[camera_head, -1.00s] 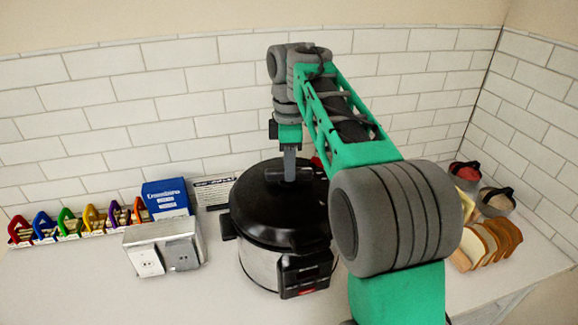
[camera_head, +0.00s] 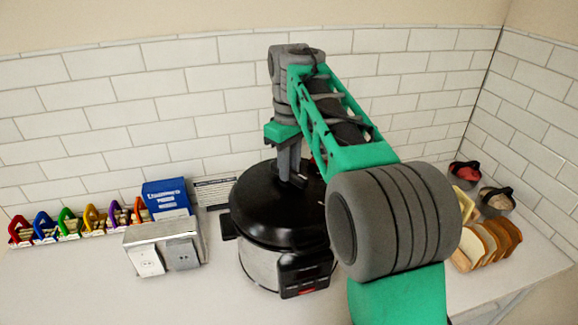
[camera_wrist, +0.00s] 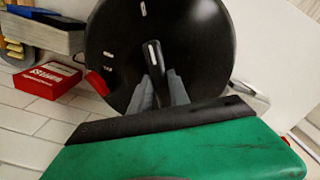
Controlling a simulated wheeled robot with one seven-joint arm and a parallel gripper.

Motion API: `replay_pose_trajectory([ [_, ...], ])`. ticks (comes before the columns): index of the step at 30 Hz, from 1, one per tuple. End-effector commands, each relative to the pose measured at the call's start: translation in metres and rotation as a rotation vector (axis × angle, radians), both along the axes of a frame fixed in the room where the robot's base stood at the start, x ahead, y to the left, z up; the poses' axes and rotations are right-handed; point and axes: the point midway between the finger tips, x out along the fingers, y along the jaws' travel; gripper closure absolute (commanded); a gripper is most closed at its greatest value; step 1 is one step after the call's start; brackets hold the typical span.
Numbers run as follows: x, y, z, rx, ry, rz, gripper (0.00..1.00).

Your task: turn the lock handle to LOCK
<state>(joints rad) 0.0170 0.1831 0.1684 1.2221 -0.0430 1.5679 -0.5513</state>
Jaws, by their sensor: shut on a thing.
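The black pressure cooker (camera_head: 255,205) stands on the counter, with its domed lid on. In the wrist view the lid (camera_wrist: 120,40) fills the top middle. The black lock handle (camera_wrist: 153,58) with a white mark near its tip lies on the lid, pointing nearly at a white mark near the lid's upper edge. Small white marks also show left of the handle, too small to read. My gripper (camera_wrist: 162,85) is shut on the lock handle, one grey finger on each side. In the head view my gripper (camera_head: 291,175) reaches down onto the lid, and the handle is mostly hidden.
A blue box (camera_head: 166,197) and a grey outlet box (camera_head: 163,247) stand left of the cooker. Coloured clips (camera_head: 88,218) line the wall. Bread slices (camera_head: 485,243) and two small containers (camera_head: 480,190) sit to the right. The tiled wall (camera_head: 120,110) is close behind.

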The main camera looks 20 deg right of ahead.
Motion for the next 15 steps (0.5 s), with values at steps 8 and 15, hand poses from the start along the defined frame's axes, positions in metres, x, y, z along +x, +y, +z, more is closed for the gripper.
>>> replay_pose_trajectory([
  [8, -0.0001, 0.0002, -0.0001, 0.0, 0.0, -0.045, 1.0],
  [15, -0.0001, 0.0, -0.0001, 0.0, 0.0, -0.049, 1.0],
])
